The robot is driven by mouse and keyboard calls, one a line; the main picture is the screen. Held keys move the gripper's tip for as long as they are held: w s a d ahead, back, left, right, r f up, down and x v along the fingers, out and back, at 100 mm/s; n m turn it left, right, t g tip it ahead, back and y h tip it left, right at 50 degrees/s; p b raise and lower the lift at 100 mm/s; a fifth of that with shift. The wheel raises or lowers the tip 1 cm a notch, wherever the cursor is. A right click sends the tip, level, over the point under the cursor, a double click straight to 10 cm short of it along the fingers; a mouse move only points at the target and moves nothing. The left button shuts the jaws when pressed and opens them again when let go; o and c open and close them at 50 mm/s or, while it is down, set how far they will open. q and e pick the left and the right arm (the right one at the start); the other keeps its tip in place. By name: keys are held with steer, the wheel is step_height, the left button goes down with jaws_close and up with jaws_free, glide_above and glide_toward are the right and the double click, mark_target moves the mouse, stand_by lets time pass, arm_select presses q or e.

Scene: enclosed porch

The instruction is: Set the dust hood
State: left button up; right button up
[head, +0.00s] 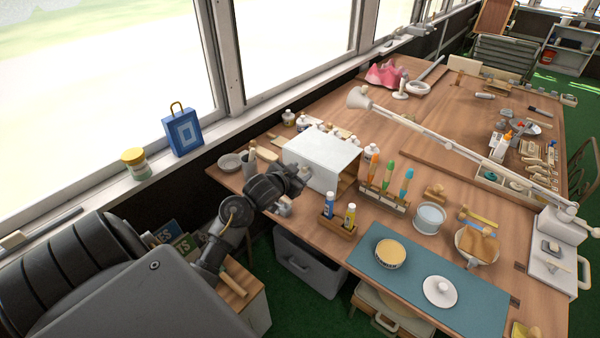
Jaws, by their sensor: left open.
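A pale box-shaped cover (318,152), which looks like the dust hood, stands on the wooden workbench (390,128) near its window side. Its top is whitish and its side toward the bottle rack looks open, with a brown interior. My left gripper (294,190) is open and empty at the hood's near side, close to the bench edge. One finger is near the hood's wall; I cannot tell whether it touches. My right gripper is not in view.
A holder with two bottles (340,222) and a rack of coloured tools (385,192) stand right of the hood. A teal mat (425,272) holds a round tin (390,253) and a white lid (440,291). A lamp arm (455,148) crosses the bench. Small bottles stand behind the hood.

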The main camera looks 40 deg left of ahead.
arm_select(q)
steer(key=shift+w+f, duration=0.2)
steer(key=shift+w, duration=0.3)
jaws_close()
steer(key=shift+r, duration=0.1)
